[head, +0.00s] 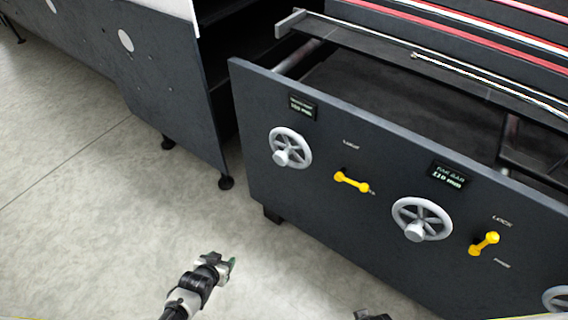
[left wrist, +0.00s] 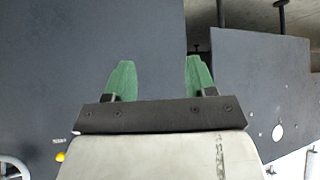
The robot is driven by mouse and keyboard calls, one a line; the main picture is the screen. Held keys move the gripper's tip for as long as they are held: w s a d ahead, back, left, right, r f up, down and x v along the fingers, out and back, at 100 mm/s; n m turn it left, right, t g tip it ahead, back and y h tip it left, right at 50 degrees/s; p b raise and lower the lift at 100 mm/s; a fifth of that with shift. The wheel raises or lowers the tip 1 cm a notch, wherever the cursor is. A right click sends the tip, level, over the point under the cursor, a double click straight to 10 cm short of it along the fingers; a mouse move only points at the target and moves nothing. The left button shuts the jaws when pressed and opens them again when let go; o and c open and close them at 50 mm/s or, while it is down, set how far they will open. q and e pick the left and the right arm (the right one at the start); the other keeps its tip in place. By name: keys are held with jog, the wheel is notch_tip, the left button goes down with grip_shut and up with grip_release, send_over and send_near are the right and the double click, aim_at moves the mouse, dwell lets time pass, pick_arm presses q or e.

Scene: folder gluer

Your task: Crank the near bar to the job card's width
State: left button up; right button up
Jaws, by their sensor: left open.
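The dark machine panel (head: 330,200) carries a left handwheel (head: 290,148) under a small display (head: 301,106) whose text is too small to read surely. A second handwheel (head: 421,219) sits under a display (head: 449,176) that seems to read "FAR BAR". Yellow levers (head: 352,182) and (head: 484,243) sit right of these wheels. My left gripper (head: 226,262) is open and empty, apart from the panel, low and left of the wheels. Its green fingers (left wrist: 160,80) show in the left wrist view. A dark bit at the bottom edge may be my right gripper (head: 372,315). No job card is visible.
A third handwheel (head: 556,299) is cut off at the right edge. A long metal rail (head: 420,58) and red and white strips lie above the panel. A neighbouring dark cabinet (head: 170,80) stands on feet at the left. The grey floor (head: 90,210) is clear.

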pick_arm(q)
jog(key=w+d+r+t+h+b, duration=0.1)
jog(key=w+d+r+t+b, duration=0.15)
jog(key=w, duration=0.35)
jog(key=m+t+h+b, duration=0.4)
jog(key=h+b, duration=0.3)
jog(key=b, duration=0.2)
send_near(279, 161)
jog(key=x, duration=0.3)
jog(key=shift+g, duration=0.25)
jog(key=b+x, duration=0.1)
jog(key=x, duration=0.6)
jog(key=shift+w+r, duration=0.1)
jog(key=shift+w, duration=0.15)
jog(key=shift+w+d, duration=0.3)
jog(key=shift+w, duration=0.1)
jog(key=shift+w+d+b, duration=0.35)
jog(key=shift+w+d, duration=0.05)
jog(key=shift+w, duration=0.15)
pick_arm(e)
jog(key=w+r+t, duration=0.1)
jog(key=w+r, duration=0.1)
jog(key=r, duration=0.5)
jog(key=w+r+t, duration=0.2)
jog(key=r, duration=0.6)
jog(key=shift+w+a+r, duration=0.15)
jog(key=shift+w+a, duration=0.1)
jog(key=shift+a, duration=0.15)
pick_arm(q)
jog(key=shift+c, duration=0.3)
